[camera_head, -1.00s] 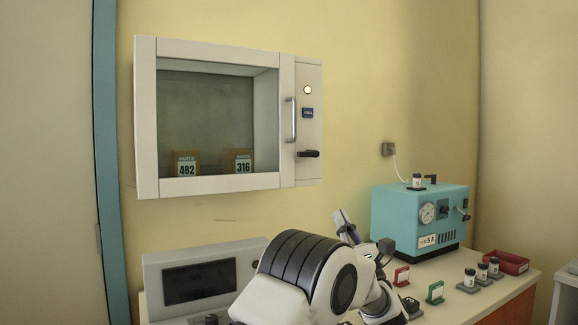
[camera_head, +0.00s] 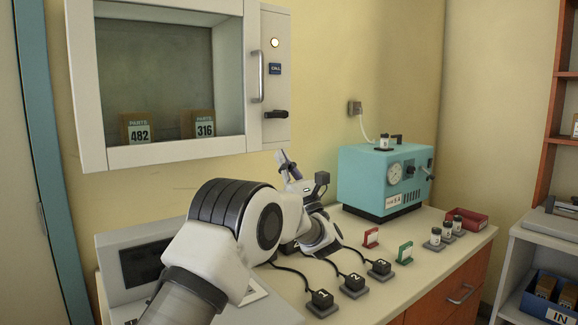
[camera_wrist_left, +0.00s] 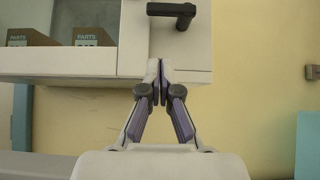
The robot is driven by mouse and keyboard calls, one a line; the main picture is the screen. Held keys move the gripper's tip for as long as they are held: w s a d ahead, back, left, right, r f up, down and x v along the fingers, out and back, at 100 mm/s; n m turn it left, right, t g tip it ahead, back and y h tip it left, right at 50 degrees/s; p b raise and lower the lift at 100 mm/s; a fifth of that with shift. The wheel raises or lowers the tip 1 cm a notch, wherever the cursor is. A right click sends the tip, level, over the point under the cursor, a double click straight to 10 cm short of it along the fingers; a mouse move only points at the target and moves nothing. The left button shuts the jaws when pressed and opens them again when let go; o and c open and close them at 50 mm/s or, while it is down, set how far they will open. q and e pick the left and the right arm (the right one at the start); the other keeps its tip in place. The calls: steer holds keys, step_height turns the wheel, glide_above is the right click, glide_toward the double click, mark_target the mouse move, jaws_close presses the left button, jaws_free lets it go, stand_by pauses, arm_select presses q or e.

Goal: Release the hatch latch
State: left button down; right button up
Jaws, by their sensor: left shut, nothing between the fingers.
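The wall cabinet hatch (camera_head: 85,95) has a window and a silver bar handle (camera_head: 257,76). The black latch lever (camera_head: 275,114) points sideways on the panel right of the window, below a lit lamp and a blue label. It also shows at the top of the left wrist view (camera_wrist_left: 172,11). My left gripper (camera_head: 282,156) points up below the cabinet, its fingers together and empty. In the left wrist view its fingertips (camera_wrist_left: 160,64) are just below the latch in the picture, overlapping the cabinet's lower edge. I see no contact with the latch. My right gripper is not in view.
A teal machine (camera_head: 375,185) stands on the counter (camera_head: 375,290) to the right of my left arm. Numbered black blocks (camera_head: 322,299) with cables sit in front. Small vials (camera_head: 435,236) and a red tray (camera_head: 466,219) are farther right.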

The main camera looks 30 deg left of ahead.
mark_target(273, 114)
arm_select(q)
step_height(273, 114, up, 7)
steer(key=w+a+p, duration=0.1)
steer(key=a+p, duration=0.1)
steer(key=a, duration=0.1)
steer(key=shift+w+f, duration=0.15)
steer(key=shift+m+t+h+b, duration=0.35)
steer(key=shift+m+t, duration=0.25)
steer(key=shift+m, duration=0.2)
